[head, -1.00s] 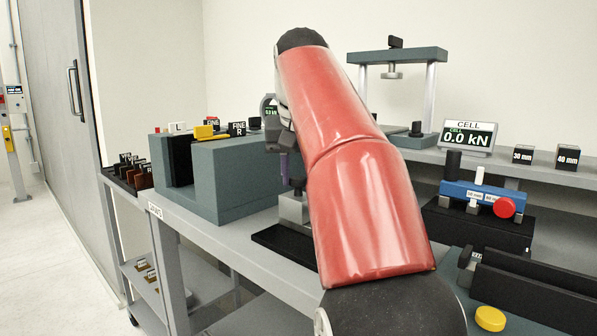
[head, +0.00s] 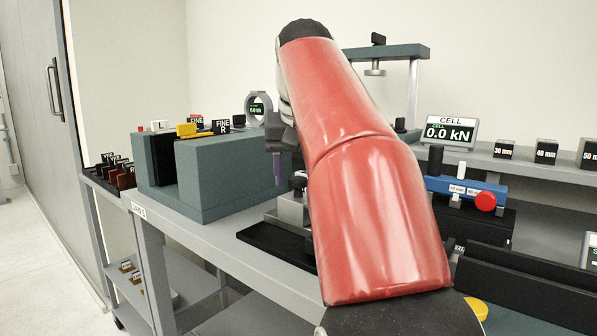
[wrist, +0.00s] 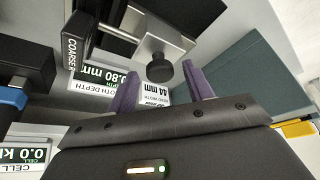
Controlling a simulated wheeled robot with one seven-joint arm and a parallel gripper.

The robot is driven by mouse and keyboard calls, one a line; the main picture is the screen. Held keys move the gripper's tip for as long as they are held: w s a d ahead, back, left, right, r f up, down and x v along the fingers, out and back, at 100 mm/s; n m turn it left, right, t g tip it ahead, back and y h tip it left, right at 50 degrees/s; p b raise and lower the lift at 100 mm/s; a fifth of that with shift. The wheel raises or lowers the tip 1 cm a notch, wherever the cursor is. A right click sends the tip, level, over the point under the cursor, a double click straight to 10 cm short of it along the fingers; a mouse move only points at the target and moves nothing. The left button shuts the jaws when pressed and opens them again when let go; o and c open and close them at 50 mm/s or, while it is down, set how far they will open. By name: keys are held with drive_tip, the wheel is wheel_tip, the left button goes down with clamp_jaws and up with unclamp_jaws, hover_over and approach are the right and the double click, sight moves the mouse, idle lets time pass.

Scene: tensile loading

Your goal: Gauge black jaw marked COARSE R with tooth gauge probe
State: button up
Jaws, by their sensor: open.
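Whether the rod touches the jaw is unclear. My gripper (wrist: 160,80) is open, its purple fingers spread on either side of the knob, holding nothing.
A grey-green housing (head: 235,170) with FINE jaws on top stands left on the bench. The CELL display (head: 450,131) reads 0.0 kN at right. A blue fixture with a red knob (head: 485,201) stands below it. A press frame (head: 385,52) rises behind.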

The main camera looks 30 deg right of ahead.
drive_tip(key=p+v, duration=0.3)
drive_tip(key=v, duration=0.5)
drive_tip(key=shift+w, duration=0.1)
idle(0.9)
